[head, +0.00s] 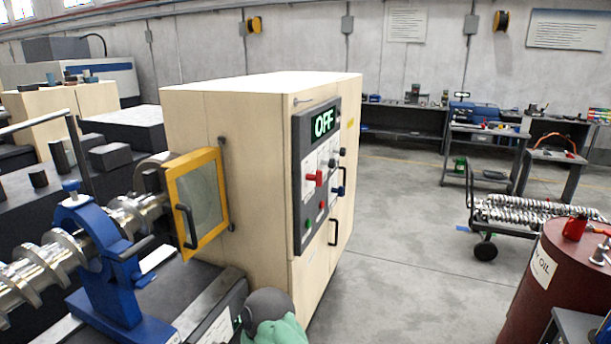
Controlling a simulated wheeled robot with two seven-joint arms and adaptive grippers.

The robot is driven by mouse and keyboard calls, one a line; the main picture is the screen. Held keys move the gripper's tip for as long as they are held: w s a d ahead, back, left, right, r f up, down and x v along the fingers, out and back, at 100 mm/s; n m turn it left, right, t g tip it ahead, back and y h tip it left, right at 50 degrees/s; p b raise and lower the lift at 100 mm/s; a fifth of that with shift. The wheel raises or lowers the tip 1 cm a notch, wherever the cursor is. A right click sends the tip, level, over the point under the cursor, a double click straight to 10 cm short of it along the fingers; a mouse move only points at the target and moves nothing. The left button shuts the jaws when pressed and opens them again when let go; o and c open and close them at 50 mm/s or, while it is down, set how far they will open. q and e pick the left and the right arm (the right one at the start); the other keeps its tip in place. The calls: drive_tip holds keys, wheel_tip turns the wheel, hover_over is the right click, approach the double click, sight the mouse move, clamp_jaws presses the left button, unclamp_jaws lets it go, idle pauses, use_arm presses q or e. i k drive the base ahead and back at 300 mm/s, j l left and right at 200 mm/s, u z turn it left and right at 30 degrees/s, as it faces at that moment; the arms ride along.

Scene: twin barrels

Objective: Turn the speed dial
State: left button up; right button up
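A control panel (318,172) is on the side of a pale wooden cabinet (225,110) near the middle of the head view. A green button (307,223) and a red button (322,204) sit lower. The panel is seen at a steep angle and its labels are too small to read, so I cannot tell which control is the speed dial.
A yellow-framed guard (172,207) and a metal screw shaft in a blue clamp (110,265) stand left of the cabinet. A dark red oil barrel (545,285) is at the lower right. A cart (520,215) carries metal screws. Grey floor (410,240) is clear between.

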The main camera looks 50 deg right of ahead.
sight(331, 163)
drive_tip(key=z, duration=1.7)
drive_tip(key=i, duration=0.1)
